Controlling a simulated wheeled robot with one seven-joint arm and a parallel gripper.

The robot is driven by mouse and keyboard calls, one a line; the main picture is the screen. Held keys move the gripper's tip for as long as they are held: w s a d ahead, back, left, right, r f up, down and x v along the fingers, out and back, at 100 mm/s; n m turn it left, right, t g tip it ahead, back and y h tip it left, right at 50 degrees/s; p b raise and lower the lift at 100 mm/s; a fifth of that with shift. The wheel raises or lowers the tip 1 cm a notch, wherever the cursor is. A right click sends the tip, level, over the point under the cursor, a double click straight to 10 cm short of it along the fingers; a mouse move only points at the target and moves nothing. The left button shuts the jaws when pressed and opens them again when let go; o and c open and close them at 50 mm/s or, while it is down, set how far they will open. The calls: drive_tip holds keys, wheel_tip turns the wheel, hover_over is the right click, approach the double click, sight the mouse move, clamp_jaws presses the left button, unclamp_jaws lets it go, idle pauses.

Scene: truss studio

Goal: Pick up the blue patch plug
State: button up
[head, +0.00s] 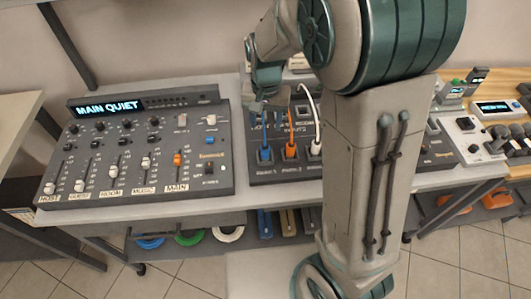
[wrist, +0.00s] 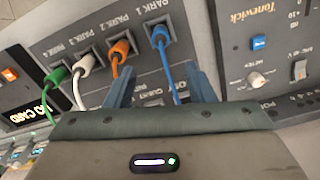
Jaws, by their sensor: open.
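The blue patch plug (wrist: 160,34) sits in the socket labelled PARK 1 in the wrist view, with its blue cord running down between my fingers. It also shows in the head view (head: 265,155), at the left of a row of plugs on the dark patch panel (head: 262,177). My gripper (head: 266,98) is above the panel, behind the plug row. In the wrist view my gripper (wrist: 161,84) is open, its two fingers apart on either side of the blue cord and short of the plug. My arm hides the panel's right part in the head view.
Orange (wrist: 121,47), white (wrist: 91,62) and green (wrist: 57,75) plugs stand in a row beside the blue one. A mixer console (head: 140,150) is left of the panel. More devices (head: 470,140) stand at the right. Coiled cables hang below the table.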

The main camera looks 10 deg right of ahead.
sight(265, 147)
wheel_tip(265, 147, down, 6)
drive_tip(key=shift+f, duration=0.15)
drive_tip(key=f, duration=0.2)
drive_tip(key=f+p, duration=0.1)
drive_tip(key=f, duration=0.1)
drive_tip(key=shift+s+a, duration=0.15)
drive_tip(key=shift+s, duration=0.2)
drive_tip(key=shift+f, duration=0.6)
drive_tip(key=shift+c, duration=0.3)
drive_tip(key=c, duration=1)
